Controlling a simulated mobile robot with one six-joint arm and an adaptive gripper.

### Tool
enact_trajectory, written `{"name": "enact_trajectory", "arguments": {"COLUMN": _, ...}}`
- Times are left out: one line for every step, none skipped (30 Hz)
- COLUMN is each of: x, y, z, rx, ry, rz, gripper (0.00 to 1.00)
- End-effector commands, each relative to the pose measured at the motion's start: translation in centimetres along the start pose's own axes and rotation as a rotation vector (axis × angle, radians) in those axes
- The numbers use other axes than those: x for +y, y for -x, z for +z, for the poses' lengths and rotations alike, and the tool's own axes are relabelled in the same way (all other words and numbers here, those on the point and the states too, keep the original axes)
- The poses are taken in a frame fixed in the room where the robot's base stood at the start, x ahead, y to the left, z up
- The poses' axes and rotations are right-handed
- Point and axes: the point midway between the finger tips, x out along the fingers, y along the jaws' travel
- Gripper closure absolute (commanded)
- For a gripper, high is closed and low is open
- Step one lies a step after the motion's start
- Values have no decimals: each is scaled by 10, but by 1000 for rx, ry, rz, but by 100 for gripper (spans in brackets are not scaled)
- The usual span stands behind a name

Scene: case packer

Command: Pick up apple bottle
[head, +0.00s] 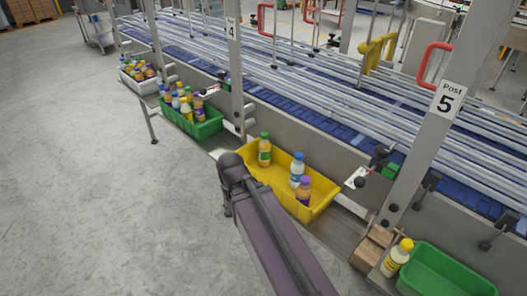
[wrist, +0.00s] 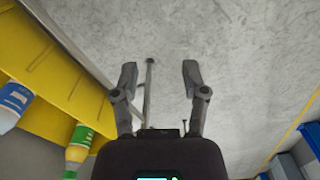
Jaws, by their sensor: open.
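The bottle that looks like the apple one has a green cap, amber juice and a green-and-yellow label (head: 264,150). It stands upright at the left end of the yellow bin (head: 247,171) in the head view. Part of it shows at the lower left of the wrist view (wrist: 78,152), next to the yellow bin wall (wrist: 60,75). I cannot read its label. My gripper (wrist: 159,73) is open and empty, with bare floor seen between its fingers. It is beside the bottle in the wrist view, not around it. In the head view my arm hides the gripper.
A white-and-blue bottle (head: 296,170) and a purple-capped bottle (head: 303,190) share the yellow bin. A green bin with several bottles (head: 208,127) stands left. A yellow-capped bottle (head: 397,258) stands beside an empty green bin (head: 440,270). Post 5 (head: 430,130) and conveyor rails rise behind.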

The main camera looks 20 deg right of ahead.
Motion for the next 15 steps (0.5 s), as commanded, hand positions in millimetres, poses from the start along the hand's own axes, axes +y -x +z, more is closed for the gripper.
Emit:
{"name": "enact_trajectory", "arguments": {"x": 0, "y": 0, "z": 0, "rx": 0, "ry": 0, "rz": 0, "gripper": 31}}
{"name": "enact_trajectory", "arguments": {"x": 0, "y": 0, "z": 0, "rx": 0, "ry": 1, "rz": 1, "gripper": 22}}
{"name": "enact_trajectory", "arguments": {"x": 0, "y": 0, "z": -1, "rx": 1, "ry": 4, "rz": 2, "gripper": 10}}
{"name": "enact_trajectory", "arguments": {"x": 1, "y": -1, "z": -1, "rx": 2, "ry": 8, "rz": 5, "gripper": 1}}
{"name": "enact_trajectory", "arguments": {"x": 1, "y": -1, "z": -2, "rx": 4, "ry": 14, "rz": 8, "gripper": 0}}
{"name": "enact_trajectory", "arguments": {"x": 2, "y": -2, "z": -3, "rx": 7, "ry": 24, "rz": 15, "gripper": 0}}
{"name": "enact_trajectory", "arguments": {"x": 4, "y": -3, "z": -5, "rx": 9, "ry": 35, "rz": 22, "gripper": 0}}
{"name": "enact_trajectory", "arguments": {"x": 5, "y": -4, "z": -6, "rx": 13, "ry": 50, "rz": 31, "gripper": 0}}
{"name": "enact_trajectory", "arguments": {"x": 6, "y": -5, "z": -9, "rx": 17, "ry": 70, "rz": 45, "gripper": 0}}
{"name": "enact_trajectory", "arguments": {"x": 7, "y": -6, "z": -11, "rx": 21, "ry": 92, "rz": 58, "gripper": 0}}
{"name": "enact_trajectory", "arguments": {"x": 10, "y": -7, "z": -14, "rx": 26, "ry": 116, "rz": 75, "gripper": 0}}
{"name": "enact_trajectory", "arguments": {"x": 13, "y": -9, "z": -18, "rx": 32, "ry": 153, "rz": 98, "gripper": 0}}
{"name": "enact_trajectory", "arguments": {"x": 16, "y": -10, "z": -22, "rx": 38, "ry": 185, "rz": 119, "gripper": 0}}
{"name": "enact_trajectory", "arguments": {"x": 20, "y": -12, "z": -26, "rx": 42, "ry": 220, "rz": 142, "gripper": 0}}
{"name": "enact_trajectory", "arguments": {"x": 25, "y": -14, "z": -31, "rx": 46, "ry": 272, "rz": 175, "gripper": 0}}
